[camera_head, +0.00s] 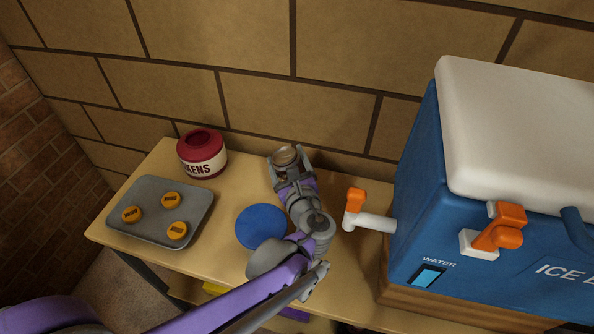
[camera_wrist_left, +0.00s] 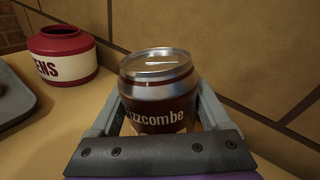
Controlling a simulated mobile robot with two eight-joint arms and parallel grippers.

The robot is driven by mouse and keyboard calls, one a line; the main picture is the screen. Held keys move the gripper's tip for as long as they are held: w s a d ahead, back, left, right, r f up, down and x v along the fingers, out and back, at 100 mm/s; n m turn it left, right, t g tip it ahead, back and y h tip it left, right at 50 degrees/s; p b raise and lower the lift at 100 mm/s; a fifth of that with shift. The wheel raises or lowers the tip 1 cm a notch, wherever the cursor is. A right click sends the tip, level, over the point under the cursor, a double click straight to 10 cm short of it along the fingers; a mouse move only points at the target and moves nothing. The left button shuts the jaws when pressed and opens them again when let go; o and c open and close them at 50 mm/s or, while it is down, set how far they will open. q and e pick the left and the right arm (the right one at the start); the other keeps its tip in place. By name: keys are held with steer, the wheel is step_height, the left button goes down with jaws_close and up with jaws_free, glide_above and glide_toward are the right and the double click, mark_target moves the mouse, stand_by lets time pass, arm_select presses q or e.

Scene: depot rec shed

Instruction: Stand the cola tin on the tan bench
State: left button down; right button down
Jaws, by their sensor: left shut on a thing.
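The cola tin (camera_wrist_left: 158,92) is a dark brown-red can with a silver top and the letters "zzcombe" showing. It is upright between the fingers of my left gripper (camera_head: 287,168), which is shut on it. In the head view the tin's top (camera_head: 286,156) shows at the back of the tan bench (camera_head: 245,180), near the wall. The gripper hides most of the tin there. I cannot tell whether the tin's base touches the bench. My right gripper is not in view.
A red-and-white pot (camera_head: 202,155) stands left of the tin. A grey tray (camera_head: 148,215) with 3 orange tokens (camera_head: 172,199) lies at the bench's left end. A blue disc (camera_head: 261,227) lies left of my gripper. A blue cooler (camera_head: 480,240) with orange taps stands right.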

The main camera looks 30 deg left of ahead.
arm_select(q)
steer(key=shift+w+d+f+b, duration=0.1)
steer(key=shift+d+f+b, duration=0.05)
steer(key=shift+f, duration=0.35)
steer(key=shift+w+d+f+b, duration=0.1)
steer(key=shift+f+b, duration=0.05)
steer(key=shift+f, duration=0.35)
steer(key=d+m+b, duration=0.1)
steer(key=m+y+b, duration=0.1)
steer(key=m, duration=0.1)
steer(key=shift+w+d+f+t, duration=0.2)
steer(key=shift+w+d+t, duration=0.1)
steer(key=shift+d+t, duration=0.1)
steer(key=shift+a+f, duration=0.15)
steer(key=shift+f, duration=0.25)
steer(key=shift+f+b, duration=0.15)
steer(key=shift+b, duration=0.15)
jaws_free()
steer(key=shift+s, duration=0.1)
steer(key=shift+s+d+r, duration=0.15)
steer(key=shift+d+r, duration=0.05)
steer(key=shift+d, duration=0.05)
steer(key=p+v, duration=0.2)
steer(key=v, duration=0.9)
steer(key=shift+s+d, duration=0.15)
steer(key=shift+s, duration=0.05)
